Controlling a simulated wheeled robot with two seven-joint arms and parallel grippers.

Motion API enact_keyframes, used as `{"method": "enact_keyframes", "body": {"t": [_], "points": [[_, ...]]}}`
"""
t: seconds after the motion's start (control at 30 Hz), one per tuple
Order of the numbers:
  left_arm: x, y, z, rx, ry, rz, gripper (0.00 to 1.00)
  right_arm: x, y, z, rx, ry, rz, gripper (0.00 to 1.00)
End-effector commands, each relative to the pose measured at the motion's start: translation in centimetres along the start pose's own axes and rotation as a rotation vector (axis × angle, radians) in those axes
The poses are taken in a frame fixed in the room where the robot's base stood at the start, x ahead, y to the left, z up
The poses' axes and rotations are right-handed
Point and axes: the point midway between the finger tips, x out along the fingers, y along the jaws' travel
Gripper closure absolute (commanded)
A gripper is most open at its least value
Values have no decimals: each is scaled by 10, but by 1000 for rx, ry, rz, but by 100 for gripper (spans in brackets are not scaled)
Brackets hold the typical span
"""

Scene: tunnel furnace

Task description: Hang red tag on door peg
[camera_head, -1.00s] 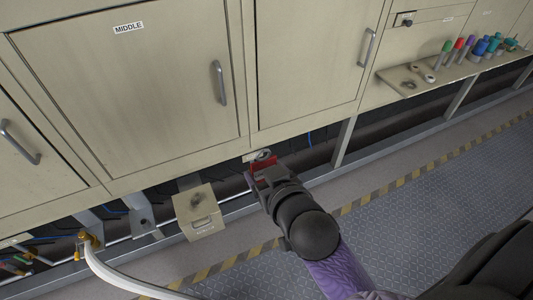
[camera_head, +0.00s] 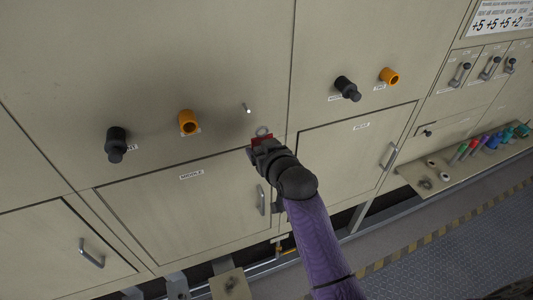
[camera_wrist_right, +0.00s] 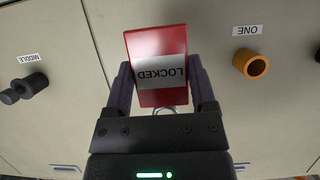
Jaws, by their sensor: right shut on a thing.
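My right gripper (camera_head: 262,148) is shut on the red tag (camera_head: 261,139) and holds it in front of the upper panel. In the right wrist view the tag (camera_wrist_right: 150,42) is a red plate with a white LOCKED band, upside down, between both fingers. Its metal ring (camera_head: 263,131) shows at the tag's upper edge in the head view. The small pale door peg (camera_head: 248,108) sticks out of the panel, above and slightly left of the ring; the two look apart. My left gripper is out of view.
Orange knobs (camera_head: 188,122) (camera_head: 389,76) and black knobs (camera_head: 117,144) (camera_head: 346,89) stick out on both sides of the peg. Lower doors have metal handles (camera_head: 261,200). A shelf (camera_head: 414,174) with several coloured items is at the right. The panel around the peg is clear.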

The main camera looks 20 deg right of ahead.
Motion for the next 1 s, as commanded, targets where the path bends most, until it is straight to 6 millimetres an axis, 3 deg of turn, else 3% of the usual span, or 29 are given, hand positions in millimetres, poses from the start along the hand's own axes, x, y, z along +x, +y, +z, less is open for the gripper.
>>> {"method": "enact_keyframes", "body": {"t": [0.17,0.6,1.0], "points": [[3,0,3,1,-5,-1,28,19,0,-6,0,3,0,84],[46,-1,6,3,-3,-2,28,63,0,-17,1,2,0,84],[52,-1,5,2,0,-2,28,70,0,-24,0,1,0,84]]}}
